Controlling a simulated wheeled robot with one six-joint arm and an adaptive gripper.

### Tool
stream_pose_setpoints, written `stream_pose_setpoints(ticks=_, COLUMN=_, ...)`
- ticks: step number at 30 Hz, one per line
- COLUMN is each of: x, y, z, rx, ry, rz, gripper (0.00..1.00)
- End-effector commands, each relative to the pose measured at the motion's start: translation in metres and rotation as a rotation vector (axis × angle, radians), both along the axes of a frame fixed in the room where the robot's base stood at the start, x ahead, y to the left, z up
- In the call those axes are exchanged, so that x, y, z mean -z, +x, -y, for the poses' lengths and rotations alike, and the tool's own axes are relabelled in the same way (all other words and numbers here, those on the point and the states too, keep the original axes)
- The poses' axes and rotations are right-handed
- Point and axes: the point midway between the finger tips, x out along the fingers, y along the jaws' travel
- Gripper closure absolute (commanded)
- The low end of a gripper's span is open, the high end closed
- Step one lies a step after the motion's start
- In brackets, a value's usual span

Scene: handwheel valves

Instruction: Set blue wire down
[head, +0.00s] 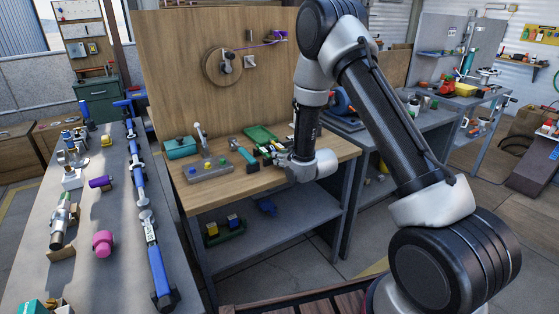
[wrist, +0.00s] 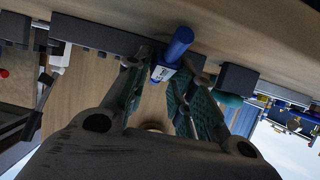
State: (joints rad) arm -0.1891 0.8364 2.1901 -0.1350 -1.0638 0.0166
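A blue cylinder (wrist: 178,47) with a white label sits between the fingertips of my gripper (wrist: 165,75) in the wrist view. The two fingers, with teal pads, close in on its lower end from both sides. I cannot tell from its shape whether it is the blue wire. In the head view my gripper (head: 272,152) is low over the wooden workbench (head: 235,188), near its right side. The fingertips and the held piece are too small to make out there. A thin purple-blue wire (head: 262,44) runs across the upright wooden board.
The board (head: 180,65) carries a round handwheel (head: 222,66). A grey block with a tap (head: 208,168), a teal box (head: 180,147), a hammer (head: 243,153) and a green tray (head: 261,133) crowd the bench. Its front left edge is bare. Dark blocks (wrist: 238,80) flank the cylinder.

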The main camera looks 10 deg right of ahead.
Motion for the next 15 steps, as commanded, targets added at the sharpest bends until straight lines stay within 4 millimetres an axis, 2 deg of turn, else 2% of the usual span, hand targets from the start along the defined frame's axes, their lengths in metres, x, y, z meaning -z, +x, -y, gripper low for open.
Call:
stream_pose_setpoints(ticks=2, x=-0.0002, y=-0.0001, z=0.0000, rx=0.000, ry=0.000, rz=0.000, gripper=0.75)
stream_pose_setpoints(ticks=6, x=-0.0002, y=-0.0002, z=0.0001, rx=0.000, ry=0.000, rz=0.000, gripper=0.99)
stream_pose_setpoints(ticks=15, x=-0.0011, y=-0.0002, z=0.0002, rx=0.000, ry=0.000, rz=0.001, gripper=1.00)
